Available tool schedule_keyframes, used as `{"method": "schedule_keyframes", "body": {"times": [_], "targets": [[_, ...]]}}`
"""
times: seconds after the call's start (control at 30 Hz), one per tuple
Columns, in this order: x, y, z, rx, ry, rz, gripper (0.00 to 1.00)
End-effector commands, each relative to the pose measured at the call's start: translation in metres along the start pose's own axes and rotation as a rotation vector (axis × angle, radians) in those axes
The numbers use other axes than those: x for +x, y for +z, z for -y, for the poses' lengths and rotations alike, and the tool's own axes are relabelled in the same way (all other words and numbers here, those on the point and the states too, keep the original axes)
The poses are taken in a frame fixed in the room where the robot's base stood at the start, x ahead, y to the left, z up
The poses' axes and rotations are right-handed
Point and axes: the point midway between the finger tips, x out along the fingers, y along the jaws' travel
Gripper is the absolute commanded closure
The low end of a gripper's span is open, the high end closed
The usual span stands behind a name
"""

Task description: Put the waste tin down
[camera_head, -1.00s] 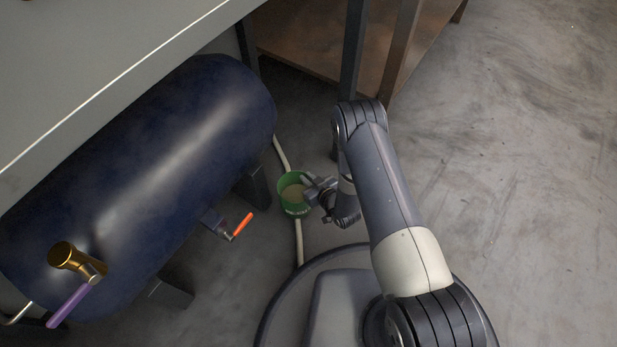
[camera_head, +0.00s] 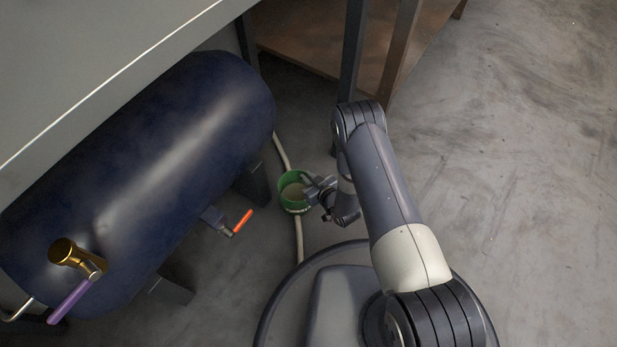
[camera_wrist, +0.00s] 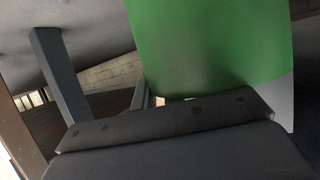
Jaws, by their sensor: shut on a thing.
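The waste tin (camera_head: 290,204) is a green open tin with pale contents, seen upright in the head view beside the dark blue tank. My gripper (camera_head: 311,190) is shut on its right side. In the wrist view the green wall of the tin (camera_wrist: 210,45) fills the upper right, close above the dark gripper part (camera_wrist: 170,125). The tin's underside is hidden, and I cannot tell whether it touches the floor.
The blue tank (camera_head: 150,170) lies left of the tin, with an orange-handled valve (camera_head: 241,222) low on its side. A pale hose (camera_head: 299,240) runs along the floor by the tin. A bench leg (camera_head: 352,60) stands behind. Open floor (camera_head: 530,170) lies to the right.

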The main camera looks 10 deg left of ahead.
Motion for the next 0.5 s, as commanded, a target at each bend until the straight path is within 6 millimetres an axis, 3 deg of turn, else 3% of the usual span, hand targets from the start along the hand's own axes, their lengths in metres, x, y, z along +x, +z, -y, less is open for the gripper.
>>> {"method": "schedule_keyframes", "body": {"times": [0.37, 0.4, 0.5], "targets": [[0.0018, 0.0031, -0.0001, 0.0, 0.0, -0.002, 1.0], [0.0019, 0.0033, -0.0001, 0.0, 0.0, -0.002, 0.89], [0.0018, 0.0032, -0.0001, 0.0, 0.0, -0.002, 0.8]]}}
